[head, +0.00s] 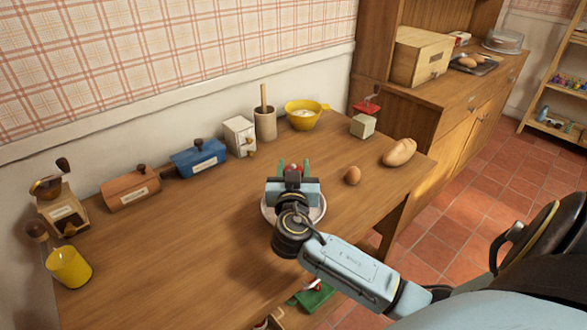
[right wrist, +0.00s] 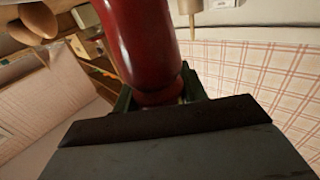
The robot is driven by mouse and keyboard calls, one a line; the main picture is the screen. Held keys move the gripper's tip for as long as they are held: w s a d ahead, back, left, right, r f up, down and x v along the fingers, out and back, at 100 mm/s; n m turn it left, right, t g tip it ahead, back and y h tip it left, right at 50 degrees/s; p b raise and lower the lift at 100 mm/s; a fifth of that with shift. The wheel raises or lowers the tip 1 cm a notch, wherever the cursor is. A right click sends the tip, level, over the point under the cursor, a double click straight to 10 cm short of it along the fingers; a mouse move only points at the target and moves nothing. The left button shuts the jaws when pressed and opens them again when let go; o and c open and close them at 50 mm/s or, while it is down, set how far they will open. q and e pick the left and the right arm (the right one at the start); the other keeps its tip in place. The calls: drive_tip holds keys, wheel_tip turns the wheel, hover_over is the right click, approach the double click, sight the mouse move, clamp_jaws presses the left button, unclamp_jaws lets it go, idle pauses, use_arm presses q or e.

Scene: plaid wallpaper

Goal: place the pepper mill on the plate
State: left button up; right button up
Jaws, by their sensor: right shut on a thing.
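The pepper mill, dark red and glossy with a rounded turned shape, is held between the green fingers of my right gripper (head: 293,167). It fills the upper middle of the right wrist view (right wrist: 147,45), while in the head view only a small red bit (head: 294,168) shows between the fingertips. The right gripper is shut on it. The plate (head: 320,212) is pale and round on the wooden table; my right gripper and wrist are over it and hide most of it. Whether the mill touches the plate cannot be told. My left gripper is not in view.
An egg (head: 352,176) and a bread loaf (head: 399,152) lie right of the plate. A small grinder (head: 362,126), yellow bowl (head: 301,118), mortar (head: 265,125) and several boxes line the back. The table's left middle is clear.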

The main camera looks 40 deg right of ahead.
drive_tip(key=shift+f, duration=0.15)
drive_tip(key=o, duration=1.3)
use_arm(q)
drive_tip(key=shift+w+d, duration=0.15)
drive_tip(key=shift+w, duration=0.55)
use_arm(e)
drive_tip(key=shift+o, duration=0.2)
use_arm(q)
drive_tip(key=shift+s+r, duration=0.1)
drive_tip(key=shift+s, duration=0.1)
use_arm(e)
drive_tip(key=shift+s+a+r, duration=0.15)
drive_tip(key=shift+r, duration=0.05)
drive_tip(key=v, duration=1.1)
drive_tip(key=shift+s+a, duration=0.2)
drive_tip(key=shift+s, duration=0.1)
